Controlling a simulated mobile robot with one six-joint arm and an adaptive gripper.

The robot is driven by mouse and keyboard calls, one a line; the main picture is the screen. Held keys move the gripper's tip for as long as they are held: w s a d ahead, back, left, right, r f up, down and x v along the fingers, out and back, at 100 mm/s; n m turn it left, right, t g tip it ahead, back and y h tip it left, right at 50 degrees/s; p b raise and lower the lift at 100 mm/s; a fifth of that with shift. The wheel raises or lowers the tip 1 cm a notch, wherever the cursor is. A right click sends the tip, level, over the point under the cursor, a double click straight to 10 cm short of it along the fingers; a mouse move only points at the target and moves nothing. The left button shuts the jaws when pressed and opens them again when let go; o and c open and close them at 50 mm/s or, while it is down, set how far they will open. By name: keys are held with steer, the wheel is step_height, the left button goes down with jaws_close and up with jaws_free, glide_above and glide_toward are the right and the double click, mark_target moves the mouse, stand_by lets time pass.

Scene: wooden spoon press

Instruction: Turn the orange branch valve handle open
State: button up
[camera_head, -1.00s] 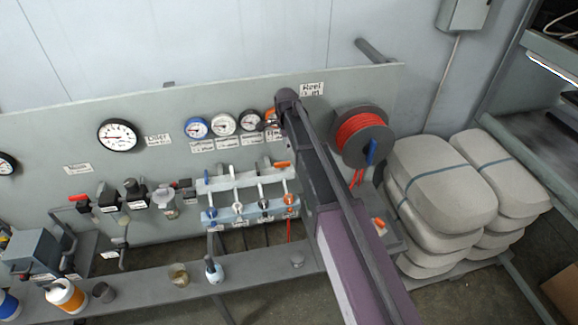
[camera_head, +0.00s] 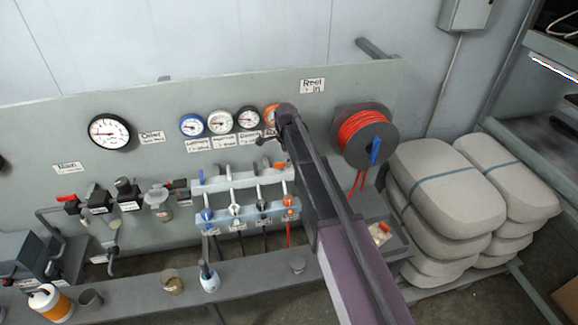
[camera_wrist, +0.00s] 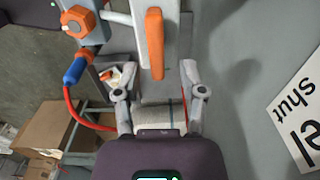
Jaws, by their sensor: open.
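The orange branch valve handle (camera_wrist: 154,44) is in the upper middle of the wrist view, pointing down toward my gripper. In the head view its orange end (camera_head: 280,166) shows beside my arm, at the right end of the manifold (camera_head: 226,181). My gripper (camera_wrist: 156,68) is open, one finger on each side of the handle's line in the picture. I see no clear contact, and the depth between them is hard to judge. In the head view my arm hides part of the handle and most of the gripper.
An orange knob (camera_wrist: 77,21) and a blue-sleeved red hose (camera_wrist: 76,69) are left of the handle. A label reading "shut" (camera_wrist: 301,112) is at right. In the head view, gauges (camera_head: 220,122) are above the manifold, and a red hose reel (camera_head: 363,136) and stacked sacks (camera_head: 447,185) are right.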

steer(key=shift+f+b, duration=0.35)
steer(key=shift+f, duration=0.2)
